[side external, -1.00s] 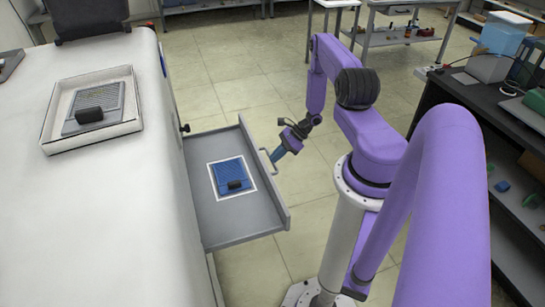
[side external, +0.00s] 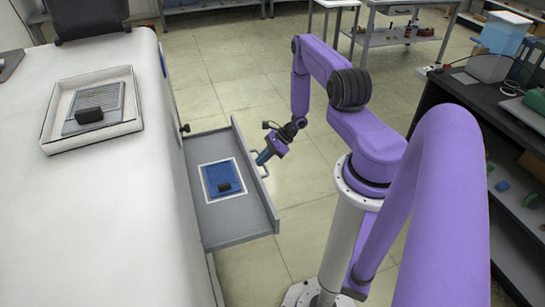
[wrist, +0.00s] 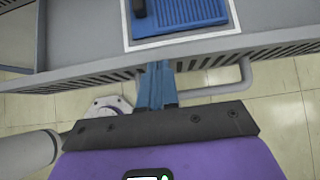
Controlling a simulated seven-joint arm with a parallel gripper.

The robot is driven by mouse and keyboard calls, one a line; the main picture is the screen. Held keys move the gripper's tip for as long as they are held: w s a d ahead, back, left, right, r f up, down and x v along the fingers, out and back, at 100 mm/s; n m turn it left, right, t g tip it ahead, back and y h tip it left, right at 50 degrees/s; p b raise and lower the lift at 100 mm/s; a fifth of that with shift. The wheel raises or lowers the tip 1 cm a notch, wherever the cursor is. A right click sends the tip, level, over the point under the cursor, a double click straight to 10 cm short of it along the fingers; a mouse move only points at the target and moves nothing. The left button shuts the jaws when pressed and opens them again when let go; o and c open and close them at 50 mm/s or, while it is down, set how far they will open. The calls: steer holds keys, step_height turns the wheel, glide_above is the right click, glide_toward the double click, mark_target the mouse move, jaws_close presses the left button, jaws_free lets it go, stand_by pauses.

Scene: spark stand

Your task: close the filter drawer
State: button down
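The filter drawer (side external: 234,221) is a grey tray standing partly out of the right side of the white cabinet. A blue ribbed filter (side external: 222,177) with a black grip lies in it inside a white outline; it also shows in the wrist view (wrist: 185,14). The drawer's front has a grey bar handle (wrist: 228,87). My gripper (side external: 262,160) is at the outer face of the drawer front. In the wrist view its blue fingers (wrist: 156,70) are together and empty, against or very near the slotted front, left of the handle's visible bend.
A white tray (side external: 134,129) with a grey filter (side external: 97,106) sits on the cabinet top (side external: 100,220). A dark bench (side external: 465,92) with shelves stands at the right. The floor beyond the drawer is clear.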

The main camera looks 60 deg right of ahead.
steer(key=w+a, duration=1.4)
steer(key=shift+w+a, duration=0.2)
steer(key=shift+a, duration=0.05)
steer(key=shift+s+d, duration=0.1)
